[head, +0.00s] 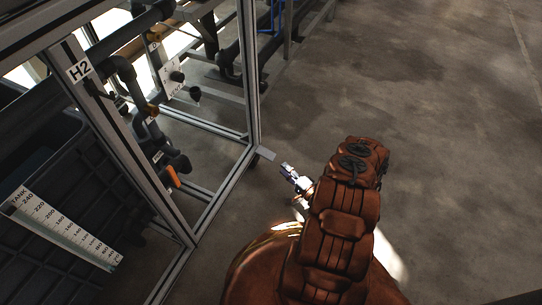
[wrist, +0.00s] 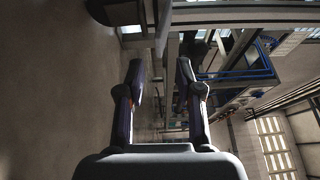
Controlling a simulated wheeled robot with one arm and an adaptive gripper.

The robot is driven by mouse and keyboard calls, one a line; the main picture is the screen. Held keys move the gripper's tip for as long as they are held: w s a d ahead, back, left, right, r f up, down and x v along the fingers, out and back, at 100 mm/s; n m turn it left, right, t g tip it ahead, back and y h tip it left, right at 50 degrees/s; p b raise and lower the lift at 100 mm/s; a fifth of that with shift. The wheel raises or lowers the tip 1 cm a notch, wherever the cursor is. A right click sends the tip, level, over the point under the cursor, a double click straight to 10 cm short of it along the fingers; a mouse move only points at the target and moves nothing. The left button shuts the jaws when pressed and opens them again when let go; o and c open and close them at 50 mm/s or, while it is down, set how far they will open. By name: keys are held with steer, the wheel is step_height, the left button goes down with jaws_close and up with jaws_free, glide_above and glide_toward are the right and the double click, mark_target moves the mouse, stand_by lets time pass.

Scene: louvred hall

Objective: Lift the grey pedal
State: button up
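A small flat grey plate, which looks like the grey pedal (head: 265,153), sticks out low at the front corner of the metal frame in the head view. My gripper (head: 287,168) is just right of and below it in that picture, apart from it as far as I can tell. In the wrist view my gripper (wrist: 159,75) has its two dark fingers spread with a clear gap and nothing between them. I cannot make out the pedal in the wrist view.
A metal frame (head: 250,75) marked H2 encloses grey pipes and a valve with an orange handle (head: 173,177). A dark tank with a white scale (head: 65,232) stands at lower left. The concrete floor (head: 430,100) to the right is clear.

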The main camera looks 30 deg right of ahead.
mark_target(271, 156)
steer(key=shift+w+a+r+b, duration=0.1)
steer(key=shift+w+a+b, duration=0.1)
steer(key=shift+w+b, duration=1.05)
steer(key=shift+w+a+b, duration=0.25)
steer(key=shift+w+b, duration=0.3)
steer(key=shift+w, duration=1.3)
steer(key=shift+w+a+r+b, duration=0.1)
steer(key=shift+w+a+b, duration=0.1)
steer(key=shift+w+b, duration=1.05)
steer(key=shift+w+p, duration=0.3)
steer(key=shift+p, duration=0.05)
steer(key=shift+f, duration=0.1)
jaws_close()
